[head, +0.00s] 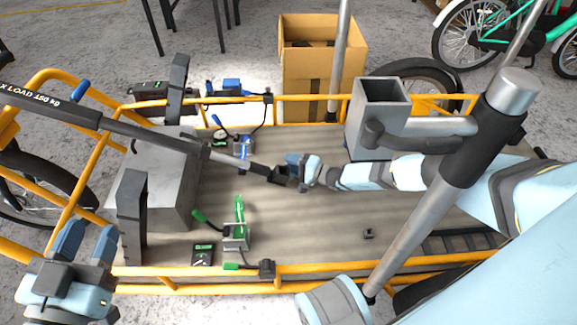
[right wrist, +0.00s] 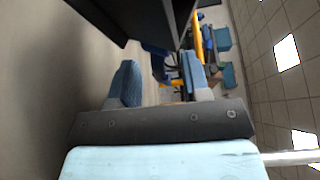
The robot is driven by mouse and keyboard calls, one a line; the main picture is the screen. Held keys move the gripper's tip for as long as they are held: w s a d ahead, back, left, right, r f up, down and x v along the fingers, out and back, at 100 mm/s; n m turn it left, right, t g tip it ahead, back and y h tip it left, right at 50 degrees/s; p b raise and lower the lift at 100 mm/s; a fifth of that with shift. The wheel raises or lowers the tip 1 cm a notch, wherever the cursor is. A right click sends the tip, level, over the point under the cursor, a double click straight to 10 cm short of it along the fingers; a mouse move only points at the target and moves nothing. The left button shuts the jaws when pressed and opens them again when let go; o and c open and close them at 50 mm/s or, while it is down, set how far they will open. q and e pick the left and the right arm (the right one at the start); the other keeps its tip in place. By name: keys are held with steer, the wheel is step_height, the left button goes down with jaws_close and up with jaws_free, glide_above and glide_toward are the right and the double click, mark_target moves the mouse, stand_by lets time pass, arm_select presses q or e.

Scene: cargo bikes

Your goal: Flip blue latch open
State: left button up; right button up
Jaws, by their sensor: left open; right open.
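The blue latch (head: 243,143) is a small metal clamp with blue parts on the cargo bed, near its far rail; the dark bar passes just in front of it and hides part. A blue handle (head: 217,120) sticks up to its left. My right gripper (head: 293,170) is open at the dark end of the bar (head: 232,162), to the right of the latch. In the right wrist view its two blue fingers (right wrist: 160,83) are apart, with a dark block beyond them; contact is unclear. My left gripper (head: 86,243) is open and empty at the lower left, outside the yellow rail.
A green latch (head: 236,235) stands near the front rail, beside a dark green-lettered box (head: 203,253). A grey metal box (head: 158,185) sits at the bed's left. Grey posts and a square tube (head: 380,115) crowd the right. A cardboard box (head: 322,75) stands behind.

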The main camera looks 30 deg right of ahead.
arm_select(q)
steer(key=shift+r+h, duration=0.15)
steer(key=shift+h, duration=0.15)
arm_select(e)
steer(key=shift+w+a, duration=0.35)
steer(key=shift+w, duration=0.15)
jaws_close()
steer(key=shift+s+d+r+m+t+h+p, duration=0.1)
steer(key=shift+s+m+t+h+p, duration=0.15)
steer(key=shift+m+t+h+p, duration=0.45)
steer(key=shift+s+m+h, duration=0.15)
steer(key=shift+m+h, duration=0.65)
steer(key=shift+m+h+p, duration=0.3)
steer(key=shift+m+p, duration=0.1)
steer(key=shift+p, duration=0.05)
steer(key=shift+d+f, duration=0.1)
steer(key=shift+f, duration=0.15)
jaws_free()
arm_select(q)
steer(key=shift+s+d+f+n+g+y, duration=0.2)
steer(key=shift+s+d+n+g+y, duration=0.15)
steer(key=shift+n, duration=0.25)
